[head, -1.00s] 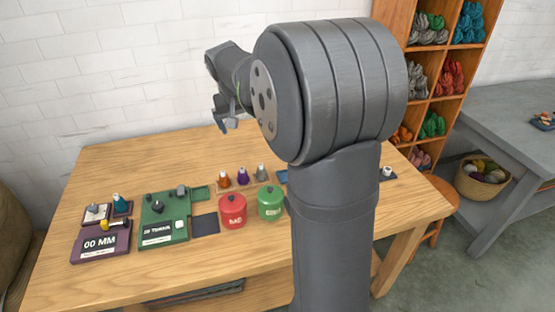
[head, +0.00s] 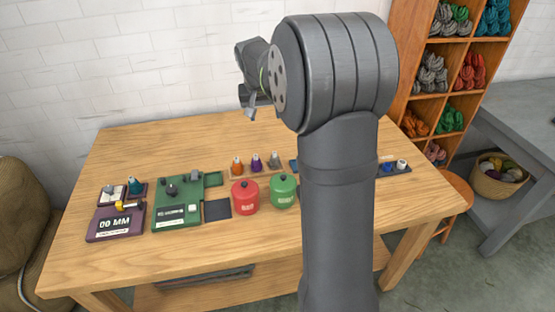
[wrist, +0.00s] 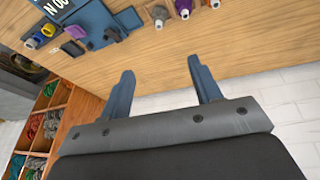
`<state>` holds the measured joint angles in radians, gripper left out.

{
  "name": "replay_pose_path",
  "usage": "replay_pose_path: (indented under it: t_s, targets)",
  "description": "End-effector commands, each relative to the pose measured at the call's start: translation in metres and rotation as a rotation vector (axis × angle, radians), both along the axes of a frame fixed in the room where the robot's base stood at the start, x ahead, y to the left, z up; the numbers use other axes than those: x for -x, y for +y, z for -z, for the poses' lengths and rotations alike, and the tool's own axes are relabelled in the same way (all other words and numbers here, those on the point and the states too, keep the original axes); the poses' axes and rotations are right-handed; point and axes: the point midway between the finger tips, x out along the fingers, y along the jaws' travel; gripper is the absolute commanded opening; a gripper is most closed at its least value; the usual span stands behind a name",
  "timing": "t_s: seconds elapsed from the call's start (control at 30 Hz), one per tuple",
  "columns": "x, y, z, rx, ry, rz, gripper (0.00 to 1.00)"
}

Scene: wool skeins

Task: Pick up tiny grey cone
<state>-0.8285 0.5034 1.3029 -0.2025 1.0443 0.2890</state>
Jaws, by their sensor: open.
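A small grey cone (head: 274,161) stands at the right end of a row of three cones on a low wooden holder, beside a purple cone (head: 257,162) and an orange cone (head: 237,166). In the wrist view the grey cone (wrist: 159,15) is at the top, beyond my finger tips. My gripper (head: 250,110) is above the back of the table, well apart from the cones. In the wrist view my gripper (wrist: 161,66) shows two blue fingers spread wide with nothing between them.
A red canister (head: 245,197) and a green canister (head: 284,191) stand in front of the cones. A green scale (head: 180,212) and a purple scale (head: 115,224) are at left. A dark tray (head: 394,171) holds small items at right. The table's (head: 180,140) back is clear.

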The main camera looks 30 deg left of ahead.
Motion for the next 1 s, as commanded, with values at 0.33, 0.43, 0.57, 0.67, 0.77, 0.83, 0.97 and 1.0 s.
replay_pose_path:
  t_s: [0.33,0.43,0.57,0.67,0.77,0.83,0.97,1.0]
  targets:
    - [-0.055,0.005,0.069,-0.066,0.102,0.203,0.58]
    - [-0.058,0.006,0.081,-0.068,0.106,0.211,0.58]
    - [-0.064,0.009,0.106,-0.065,0.107,0.21,0.58]
    - [-0.069,0.011,0.127,-0.065,0.107,0.21,0.58]
    - [-0.074,0.013,0.148,-0.065,0.106,0.209,0.58]
    - [-0.078,0.015,0.161,-0.066,0.105,0.209,0.58]
    - [-0.082,0.017,0.179,-0.068,0.104,0.208,0.58]
    - [-0.083,0.017,0.182,-0.068,0.104,0.208,0.58]
